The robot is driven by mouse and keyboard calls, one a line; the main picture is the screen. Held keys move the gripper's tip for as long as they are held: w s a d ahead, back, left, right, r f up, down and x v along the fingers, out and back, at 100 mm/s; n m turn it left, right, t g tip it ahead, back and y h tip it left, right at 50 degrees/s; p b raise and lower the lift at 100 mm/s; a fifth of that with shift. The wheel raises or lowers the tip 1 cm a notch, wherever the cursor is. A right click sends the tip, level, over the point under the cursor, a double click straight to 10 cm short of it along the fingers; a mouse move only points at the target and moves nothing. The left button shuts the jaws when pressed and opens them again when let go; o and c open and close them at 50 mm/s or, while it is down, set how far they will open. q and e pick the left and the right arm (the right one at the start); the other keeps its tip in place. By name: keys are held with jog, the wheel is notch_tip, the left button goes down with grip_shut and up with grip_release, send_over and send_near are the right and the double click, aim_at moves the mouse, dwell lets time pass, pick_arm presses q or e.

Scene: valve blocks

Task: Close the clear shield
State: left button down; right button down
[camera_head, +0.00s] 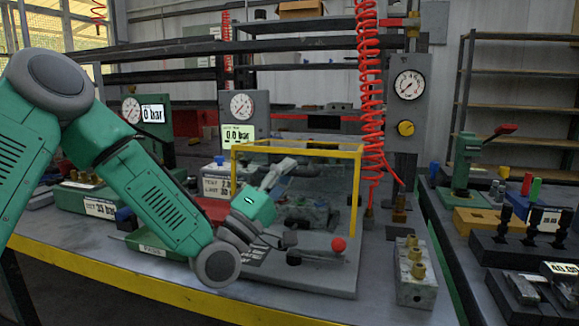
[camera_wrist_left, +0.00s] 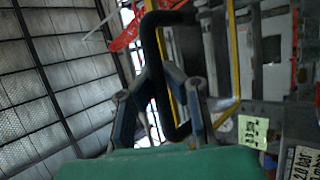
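The clear shield (camera_head: 325,170) has a yellow frame and stands over a grey fixture at the middle of the head view. Its top bar is about level and its right post upright. Part of the yellow frame (camera_wrist_left: 235,45) shows in the left wrist view. My left gripper (camera_head: 284,166) points up and away at the shield's left part. In the left wrist view, a black bent handle (camera_wrist_left: 150,50) passes between its fingers (camera_wrist_left: 158,85). I cannot tell whether they grip it. My arm hides the fixture's left part. My right gripper is out of view.
A lever with a red knob (camera_head: 338,244) stands at the front of the grey base plate (camera_head: 320,278). A block with brass fittings (camera_head: 415,270) is to its right. A red coiled hose (camera_head: 369,90) hangs just beside the shield's right side. Gauges stand behind.

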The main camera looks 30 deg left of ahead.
pick_arm(q)
jog(key=shift+s+f, duration=0.1)
jog(key=shift+f, duration=0.05)
jog(key=c, duration=1.9)
grip_release()
jog(key=shift+a, duration=0.15)
jog(key=shift+o, duration=0.2)
jog(key=v, duration=1.1)
jog(key=shift+s+a+f, duration=0.2)
jog(key=shift+f, duration=0.1)
jog(key=shift+s+d, duration=0.1)
jog(key=shift+s, duration=0.15)
jog(key=shift+f, duration=0.1)
